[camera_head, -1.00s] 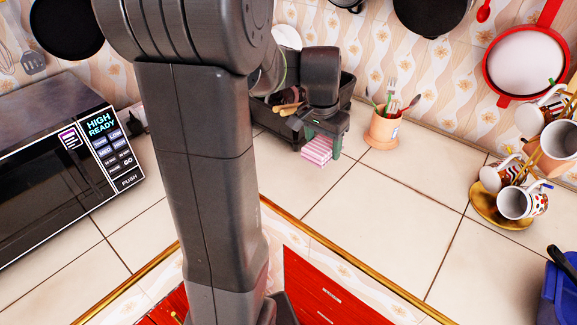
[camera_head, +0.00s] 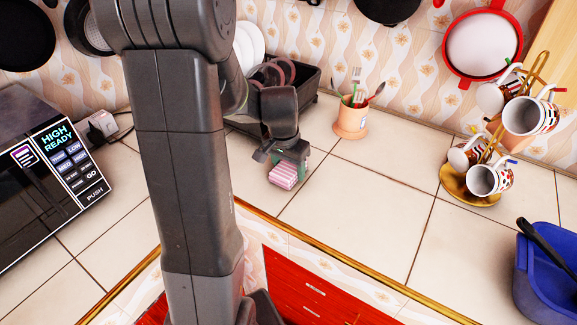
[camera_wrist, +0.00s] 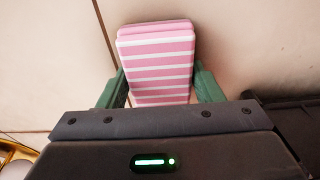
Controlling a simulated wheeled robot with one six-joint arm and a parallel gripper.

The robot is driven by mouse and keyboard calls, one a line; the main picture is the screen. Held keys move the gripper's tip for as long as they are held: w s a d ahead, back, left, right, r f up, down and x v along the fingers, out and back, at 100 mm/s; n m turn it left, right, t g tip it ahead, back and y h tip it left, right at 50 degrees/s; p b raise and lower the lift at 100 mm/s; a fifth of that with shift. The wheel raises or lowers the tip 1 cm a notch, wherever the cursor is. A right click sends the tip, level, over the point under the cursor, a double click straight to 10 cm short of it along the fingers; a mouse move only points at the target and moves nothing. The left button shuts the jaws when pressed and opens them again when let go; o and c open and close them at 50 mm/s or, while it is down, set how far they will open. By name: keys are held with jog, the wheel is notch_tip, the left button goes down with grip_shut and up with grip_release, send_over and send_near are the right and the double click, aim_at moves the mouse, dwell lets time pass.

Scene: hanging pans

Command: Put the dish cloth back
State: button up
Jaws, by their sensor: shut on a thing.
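The dish cloth (camera_head: 283,177) is a folded pink cloth with white stripes. My gripper (camera_head: 287,165) is shut on it, over the tiled counter in front of the black dish rack. In the wrist view the cloth (camera_wrist: 157,62) sits between the two green fingers of my gripper (camera_wrist: 160,88), one on each side. I cannot tell for sure whether the cloth touches the counter.
The black dish rack (camera_head: 308,88) with plates stands behind my gripper. A utensil cup (camera_head: 350,122) is to its right. A mug stand with mugs (camera_head: 470,190) and a blue bin (camera_head: 548,275) are further right. A microwave (camera_head: 45,185) is at left. The middle counter is clear.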

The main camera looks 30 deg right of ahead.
aim_at(285, 170)
jog(key=shift+f, duration=0.1)
jog(key=o, duration=0.9)
jog(key=shift+o, duration=0.2)
notch_tip(285, 170, up, 12)
jog(key=a, duration=0.1)
jog(key=shift+s+a+p, duration=0.3)
jog(key=shift+s, duration=0.1)
